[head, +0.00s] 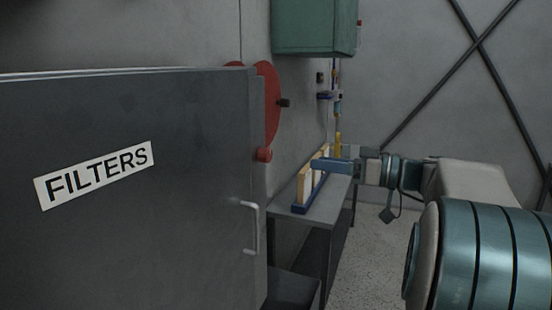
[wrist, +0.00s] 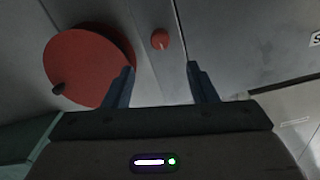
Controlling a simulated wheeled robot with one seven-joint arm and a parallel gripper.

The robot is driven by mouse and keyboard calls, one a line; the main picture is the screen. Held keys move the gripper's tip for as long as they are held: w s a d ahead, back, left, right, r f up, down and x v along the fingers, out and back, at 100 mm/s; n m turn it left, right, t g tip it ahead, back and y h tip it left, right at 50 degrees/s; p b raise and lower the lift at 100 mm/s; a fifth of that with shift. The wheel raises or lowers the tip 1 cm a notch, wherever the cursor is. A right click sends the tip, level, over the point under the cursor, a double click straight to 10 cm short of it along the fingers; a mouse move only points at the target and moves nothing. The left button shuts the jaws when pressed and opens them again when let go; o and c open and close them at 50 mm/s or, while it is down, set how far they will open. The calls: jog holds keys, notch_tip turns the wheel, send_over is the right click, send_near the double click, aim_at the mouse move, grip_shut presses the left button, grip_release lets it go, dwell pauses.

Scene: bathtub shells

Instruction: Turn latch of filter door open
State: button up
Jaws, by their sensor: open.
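The grey filter door (head: 150,215) with a white "FILTERS" label (head: 95,174) fills the left of the head view and looks shut. A small red knob (head: 263,155), which looks like the latch, sits at the door's right edge. In the wrist view the red knob (wrist: 160,39) lies ahead, between the lines of my two fingers, apart from them. My gripper (head: 316,165) is to the right of the door, pointing left toward it. Its blue fingers are spread and empty in the wrist view (wrist: 161,72).
A large red disc (head: 268,100) with a black knob stands behind the door's edge. A pale bar handle (head: 251,228) projects from the door. A grey table (head: 325,198) with a blue-based rack (head: 309,192) stands behind my gripper. A green box (head: 312,27) hangs above.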

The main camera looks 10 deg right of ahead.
aim_at(270, 157)
jog(key=p+x, duration=0.2)
jog(key=x, duration=0.9)
jog(key=shift+w+a, duration=0.15)
jog(key=shift+a, duration=0.1)
jog(key=c, duration=1)
